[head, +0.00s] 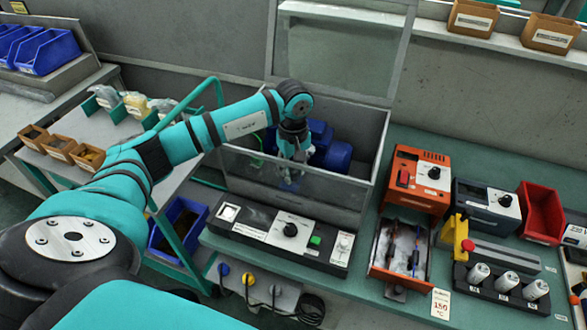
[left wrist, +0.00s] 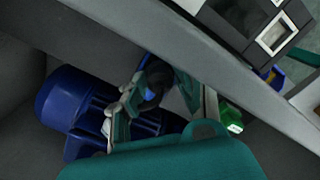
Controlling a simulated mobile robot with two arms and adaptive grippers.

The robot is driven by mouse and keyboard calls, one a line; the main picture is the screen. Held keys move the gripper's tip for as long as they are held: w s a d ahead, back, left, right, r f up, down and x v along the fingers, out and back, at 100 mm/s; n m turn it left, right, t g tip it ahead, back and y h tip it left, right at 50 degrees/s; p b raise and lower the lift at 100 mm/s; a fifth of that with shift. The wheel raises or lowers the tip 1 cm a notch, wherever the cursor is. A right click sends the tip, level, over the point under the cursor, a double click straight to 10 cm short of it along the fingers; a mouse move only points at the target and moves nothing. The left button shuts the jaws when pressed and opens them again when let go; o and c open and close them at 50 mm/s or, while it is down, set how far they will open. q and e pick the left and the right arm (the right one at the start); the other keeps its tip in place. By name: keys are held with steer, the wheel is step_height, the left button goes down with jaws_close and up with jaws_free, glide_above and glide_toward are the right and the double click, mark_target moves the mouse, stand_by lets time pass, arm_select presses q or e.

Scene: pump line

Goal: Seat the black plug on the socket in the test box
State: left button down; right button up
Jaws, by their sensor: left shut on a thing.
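The test box (head: 246,170) is a grey box with a clear front and its lid raised. A blue motor-like pump (head: 338,155) stands inside; it also shows ribbed in the left wrist view (left wrist: 72,100). My right gripper is not in view.
The box's front wall (left wrist: 215,70) is close beside my left gripper. A control panel with a black knob (head: 290,229) lies before the box. Orange and dark instruments (head: 417,180) and an open red tray (head: 374,268) stand to the right.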

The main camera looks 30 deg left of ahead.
arm_select(q)
steer(key=c, duration=0.9)
jaws_free()
steer(key=shift+o, duration=0.8)
steer(key=shift+r, duration=0.1)
steer(key=shift+r+p, duration=1.95)
steer(key=shift+r, duration=1.75)
